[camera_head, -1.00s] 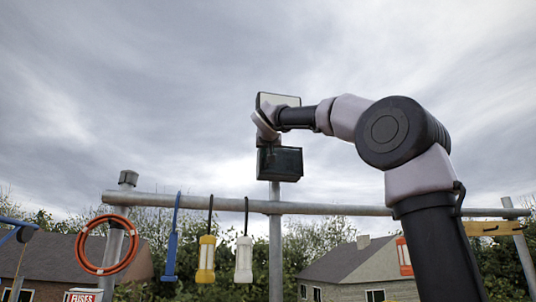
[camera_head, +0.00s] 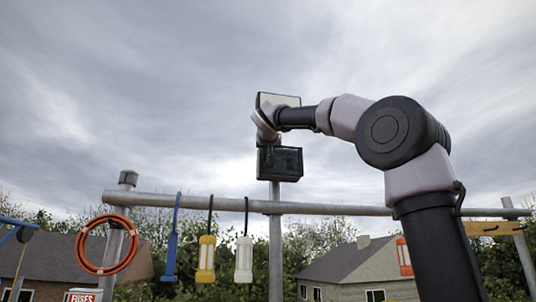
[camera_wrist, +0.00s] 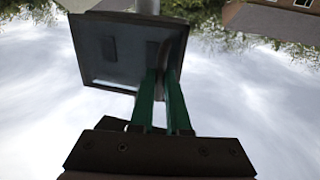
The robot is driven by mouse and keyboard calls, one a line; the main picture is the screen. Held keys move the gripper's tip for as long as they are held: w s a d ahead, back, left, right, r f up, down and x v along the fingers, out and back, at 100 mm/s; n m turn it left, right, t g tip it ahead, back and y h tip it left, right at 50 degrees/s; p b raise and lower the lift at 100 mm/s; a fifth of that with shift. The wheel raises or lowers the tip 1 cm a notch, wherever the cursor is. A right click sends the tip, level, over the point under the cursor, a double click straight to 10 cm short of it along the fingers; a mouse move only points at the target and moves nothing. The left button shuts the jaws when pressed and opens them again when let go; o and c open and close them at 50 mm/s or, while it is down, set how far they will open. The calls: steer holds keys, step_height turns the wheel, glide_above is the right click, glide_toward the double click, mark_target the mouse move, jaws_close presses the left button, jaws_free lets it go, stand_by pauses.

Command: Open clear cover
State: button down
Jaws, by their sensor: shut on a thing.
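A dark box (camera_head: 280,163) stands on top of a vertical pole in the head view, with its front side showing small fittings. In the wrist view the same box (camera_wrist: 106,52) shows as a dark panel with a pale lower rim and two darker rectangles. My gripper (camera_wrist: 166,75) reaches up to the box's right part with two green fingers. The fingers are shut on a thin, greyish edge piece (camera_wrist: 181,42), which seems to be the clear cover's edge. In the head view my wrist hides the fingertips. How far the cover stands open cannot be told.
A pale panel with a dark frame (camera_head: 278,100) shows above my wrist. A horizontal rail (camera_head: 235,206) runs below the box. Open sky surrounds the box.

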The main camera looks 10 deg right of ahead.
steer(key=shift+s, duration=0.15)
steer(key=s+d+n+g+y, duration=0.1)
steer(key=s+d+n+y, duration=0.3)
steer(key=d, duration=0.5)
steer(key=s+d+n+g+y, duration=0.1)
steer(key=s+d+n+y, duration=0.4)
steer(key=d+y, duration=0.4)
steer(key=shift+s+d+g, duration=0.3)
steer(key=shift+s+d, duration=0.05)
steer(key=shift+s, duration=0.15)
stand_by(1.2)
stand_by(0.4)
